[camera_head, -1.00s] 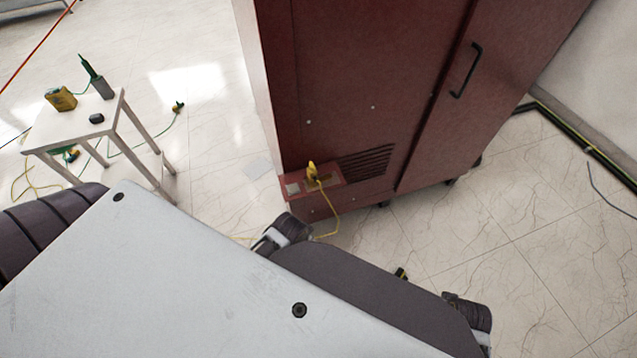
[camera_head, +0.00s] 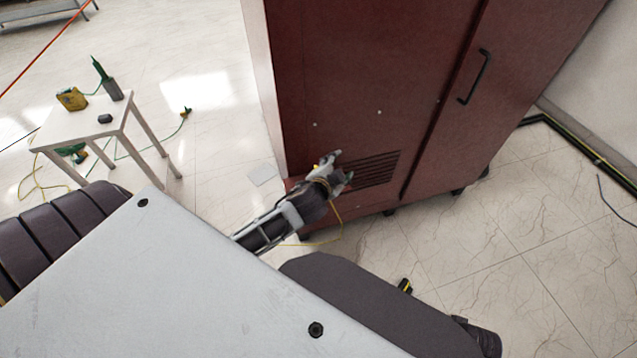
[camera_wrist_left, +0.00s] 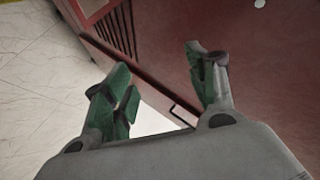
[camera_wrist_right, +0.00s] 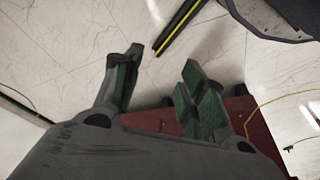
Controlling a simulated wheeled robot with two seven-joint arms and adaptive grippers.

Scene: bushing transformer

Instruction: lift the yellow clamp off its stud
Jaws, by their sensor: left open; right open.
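The yellow clamp is mostly or fully hidden behind my left gripper (camera_head: 342,167) in the head view. Its yellow cable (camera_head: 337,212) hangs below the gripper towards the floor. The left gripper is at the small ledge low on the dark red cabinet (camera_head: 350,80), left of the vent slats (camera_head: 374,168). In the left wrist view its green-padded fingers (camera_wrist_left: 158,62) are spread. I see no clamp or stud between them. My right gripper shows in the right wrist view (camera_wrist_right: 162,58), open and empty, with its fingers apart.
A white stool (camera_head: 75,127) at the left holds a yellow box (camera_head: 71,98), a green-tipped tool (camera_head: 108,80) and a small black item (camera_head: 105,118). Cables lie on the floor around it. A black and yellow floor strip (camera_head: 590,155) runs at the right. The floor right of the cabinet is mostly clear.

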